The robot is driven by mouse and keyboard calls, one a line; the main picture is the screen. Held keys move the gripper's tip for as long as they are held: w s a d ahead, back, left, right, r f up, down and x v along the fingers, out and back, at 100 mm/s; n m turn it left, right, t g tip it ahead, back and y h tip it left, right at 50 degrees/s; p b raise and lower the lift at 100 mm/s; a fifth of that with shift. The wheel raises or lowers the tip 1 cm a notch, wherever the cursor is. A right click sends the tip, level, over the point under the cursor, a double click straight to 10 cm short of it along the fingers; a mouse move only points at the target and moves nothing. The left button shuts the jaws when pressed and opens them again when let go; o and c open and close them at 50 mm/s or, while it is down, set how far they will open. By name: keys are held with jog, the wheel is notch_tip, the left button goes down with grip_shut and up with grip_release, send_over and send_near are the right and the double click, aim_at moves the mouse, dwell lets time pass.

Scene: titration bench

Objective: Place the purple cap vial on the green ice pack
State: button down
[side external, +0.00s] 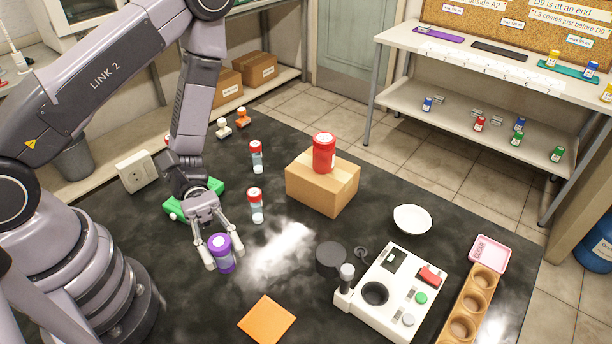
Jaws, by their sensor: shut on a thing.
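The purple cap vial (222,254) is upright between the fingers of my gripper (222,252), near the front left of the black bench. My gripper points down and is shut on the vial. Whether the vial's base touches the bench I cannot tell. The green ice pack (174,207) lies flat on the bench, behind and to the left of the vial. My wrist hides part of it, and its other end shows to the right of my wrist.
Two red-capped vials (256,206) stand right of the ice pack. A cardboard box (322,186) carries a red jar (324,152). A white device (390,292), white bowl (412,219), black disc (330,258) and orange square (266,320) lie to the right. Bench between vial and box is clear.

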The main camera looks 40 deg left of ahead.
jog(key=s+a+r+m+g+y, duration=0.2)
jog(key=s+a+m+g+y, duration=0.65)
jog(key=m+g+y, duration=0.65)
jog(key=w+a+f+m+t+y, duration=0.25)
jog(key=a+m+t+y, duration=0.8)
jog(key=y, duration=0.65)
jog(key=w+a+f+m+t+y, duration=0.1)
jog(key=w+a+f+m+t, duration=0.1)
jog(key=w, duration=0.4)
jog(key=w+a+f+m+t+y, duration=0.1)
jog(key=w+a+f+m+t, duration=0.1)
jog(key=w+a+f+t, duration=0.1)
jog(key=w+a+f+m+t+y, duration=0.1)
jog(key=w+a+f+m+t, duration=0.1)
jog(key=w, duration=0.6)
jog(key=shift+w+a+f+m+t, duration=0.15)
jog(key=shift+a+f+t, duration=0.15)
jog(key=shift+f+t, duration=0.5)
jog(key=shift+w+a+f+m+t, duration=0.15)
jog(key=shift+a+f+t, duration=0.2)
jog(key=shift+t, duration=0.7)
jog(key=shift+w+f, duration=0.2)
jog(key=shift+f, duration=0.1)
jog(key=shift+w+f, duration=0.2)
jog(key=shift+f, duration=1.55)
jog(key=shift+f, duration=0.15)
